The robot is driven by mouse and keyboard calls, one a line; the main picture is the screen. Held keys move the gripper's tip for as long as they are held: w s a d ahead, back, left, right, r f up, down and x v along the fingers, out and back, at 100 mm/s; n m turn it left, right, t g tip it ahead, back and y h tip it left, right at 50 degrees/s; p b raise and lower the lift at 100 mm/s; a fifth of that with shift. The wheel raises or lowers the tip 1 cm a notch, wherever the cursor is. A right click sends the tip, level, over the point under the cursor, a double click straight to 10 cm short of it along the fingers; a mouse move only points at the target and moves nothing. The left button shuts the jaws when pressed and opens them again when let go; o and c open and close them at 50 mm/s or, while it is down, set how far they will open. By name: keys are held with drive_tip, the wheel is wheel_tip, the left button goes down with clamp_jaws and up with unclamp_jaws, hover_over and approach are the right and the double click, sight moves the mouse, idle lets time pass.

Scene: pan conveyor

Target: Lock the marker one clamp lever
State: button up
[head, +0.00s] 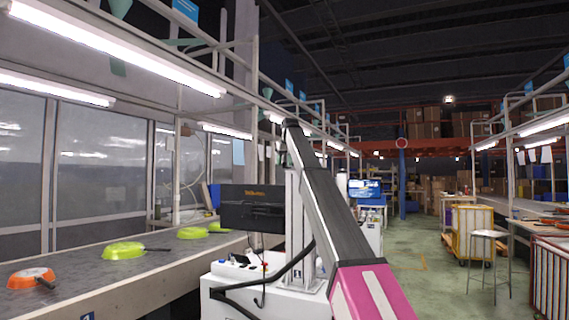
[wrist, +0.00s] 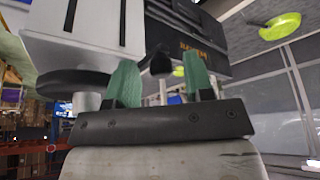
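My gripper (wrist: 159,72) shows in the wrist view with two green fingers spread apart and nothing held between them. A dark rounded knob (wrist: 162,61) shows between the fingertips, beyond them; I cannot tell whether it is part of a clamp lever. A blue marker with a white 1 (head: 88,317) is on the conveyor's front side, at the bottom edge of the head view. No clamp lever can be made out beside it. In the head view my arm rises right of centre, and my gripper cannot be made out there.
The conveyor (head: 75,260) runs along the left with an orange pan (head: 30,278), a green pan (head: 123,250) and more green pans farther back. A white cabinet with a black monitor (head: 252,208) stands beside it. The aisle floor (head: 430,290) at right is open, with a stool (head: 488,262).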

drive_tip(key=shift+r, duration=0.1)
drive_tip(key=v, duration=1)
drive_tip(key=shift+s+r, duration=0.2)
drive_tip(key=shift+r, duration=0.05)
